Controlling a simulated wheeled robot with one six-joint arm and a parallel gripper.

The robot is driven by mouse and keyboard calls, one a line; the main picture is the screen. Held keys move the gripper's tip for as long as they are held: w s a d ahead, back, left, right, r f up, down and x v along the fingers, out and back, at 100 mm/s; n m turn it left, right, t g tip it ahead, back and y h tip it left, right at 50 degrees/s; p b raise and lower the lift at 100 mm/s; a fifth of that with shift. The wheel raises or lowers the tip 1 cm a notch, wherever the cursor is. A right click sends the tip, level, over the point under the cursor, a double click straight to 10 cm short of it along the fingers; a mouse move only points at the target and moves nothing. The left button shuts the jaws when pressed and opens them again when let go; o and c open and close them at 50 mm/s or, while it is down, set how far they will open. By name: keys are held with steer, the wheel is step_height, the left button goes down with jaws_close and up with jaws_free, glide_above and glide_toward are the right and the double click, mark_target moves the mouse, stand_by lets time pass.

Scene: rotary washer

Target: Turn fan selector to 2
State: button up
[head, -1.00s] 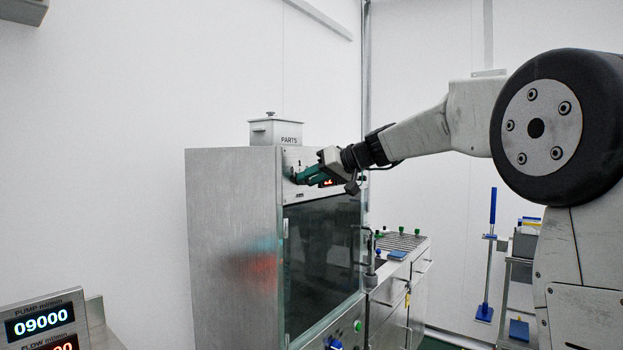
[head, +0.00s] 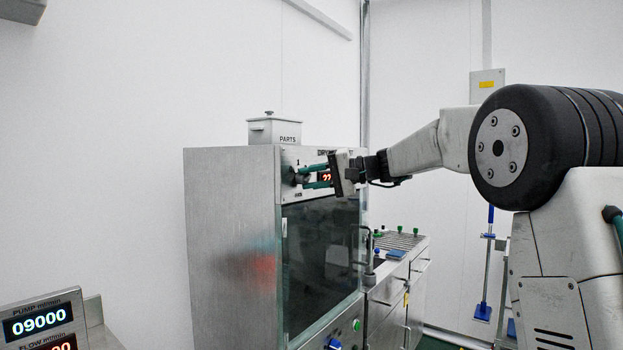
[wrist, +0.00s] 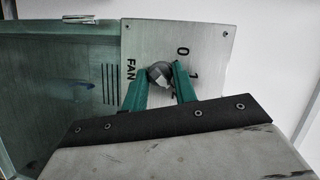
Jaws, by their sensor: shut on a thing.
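The fan selector is a round, dark grey knob (wrist: 159,72) on a metal panel (wrist: 205,50) marked FAN, with 0 and 1 readable beside it. A further mark is mostly hidden behind a finger. My gripper (wrist: 160,80) has its two green fingers on either side of the knob, shut on it. In the head view my gripper (head: 299,177) reaches the knob (head: 287,175) at the upper left of the washer front. I cannot tell which number the knob points to.
The washer cabinet (head: 232,240) has a dark glass front (head: 322,245) below the panel and a PARTS box (head: 275,131) on top. A red display (head: 326,177) sits right of the knob, partly behind my gripper. A counter (head: 400,243) stands to the right.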

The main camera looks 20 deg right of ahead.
steer(key=shift+m, duration=0.4)
steer(key=shift+f, duration=0.1)
steer(key=o, duration=1)
steer(key=v, duration=0.8)
steer(key=shift+w+f, duration=0.15)
steer(key=shift+d+f+m, duration=0.1)
steer(key=shift+m, duration=0.2)
